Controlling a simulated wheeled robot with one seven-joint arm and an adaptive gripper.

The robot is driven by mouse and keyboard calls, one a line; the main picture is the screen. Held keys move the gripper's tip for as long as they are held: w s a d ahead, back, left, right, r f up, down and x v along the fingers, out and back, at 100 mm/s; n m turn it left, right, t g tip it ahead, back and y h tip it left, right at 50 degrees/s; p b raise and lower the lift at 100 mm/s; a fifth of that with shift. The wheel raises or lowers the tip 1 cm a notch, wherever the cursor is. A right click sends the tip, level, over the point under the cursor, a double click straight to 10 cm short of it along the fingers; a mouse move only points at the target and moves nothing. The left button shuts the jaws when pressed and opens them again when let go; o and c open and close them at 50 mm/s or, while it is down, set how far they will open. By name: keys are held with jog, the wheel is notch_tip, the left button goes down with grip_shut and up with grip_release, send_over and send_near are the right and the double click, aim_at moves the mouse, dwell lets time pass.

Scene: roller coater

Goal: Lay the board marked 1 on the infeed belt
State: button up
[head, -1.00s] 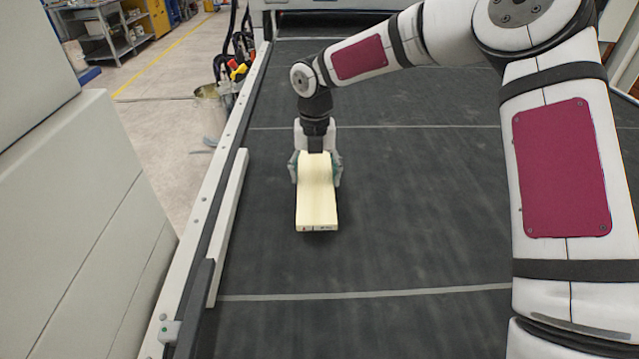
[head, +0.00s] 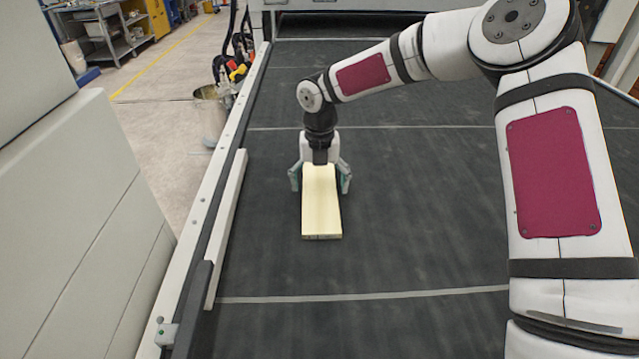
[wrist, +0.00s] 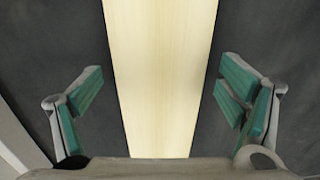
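A pale wooden board (head: 321,205) lies flat on the dark infeed belt (head: 420,220), its long side running toward my body. Its number cannot be read at this size. My gripper (head: 320,178) is at the board's far end, pointing down, with one finger on each side. In the wrist view my gripper (wrist: 160,100) is open, with gaps between its green finger pads and the edges of the board (wrist: 160,70). Nothing is held.
A white guide rail (head: 228,225) runs along the belt's left side, apart from the board. A pale cabinet (head: 90,210) stands left of the belt. A metal bucket (head: 210,112) is on the floor beyond the rail. The belt to the right is bare.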

aim_at(319, 188)
notch_tip(319, 188, up, 12)
jog(key=p, duration=0.2)
jog(key=s+d+r+m+t+h, duration=0.1)
jog(key=s+d+r+m+h, duration=0.1)
jog(key=s+d+r+m, duration=0.45)
jog(key=s+d+r+m+t, duration=0.1)
jog(key=s+d+r+m, duration=0.1)
jog(key=s+m, duration=0.7)
jog(key=s+d+r+m+t+y, duration=0.1)
jog(key=s+d+m, duration=0.4)
jog(key=s+m, duration=0.5)
jog(key=s+d+r+m+t+y, duration=0.1)
jog(key=s+d+r+m+t, duration=0.1)
jog(key=s+m, duration=0.7)
jog(key=shift+s+d+r+m, duration=0.35)
jog(key=shift+d+r+m, duration=0.4)
jog(key=shift+d, duration=0.2)
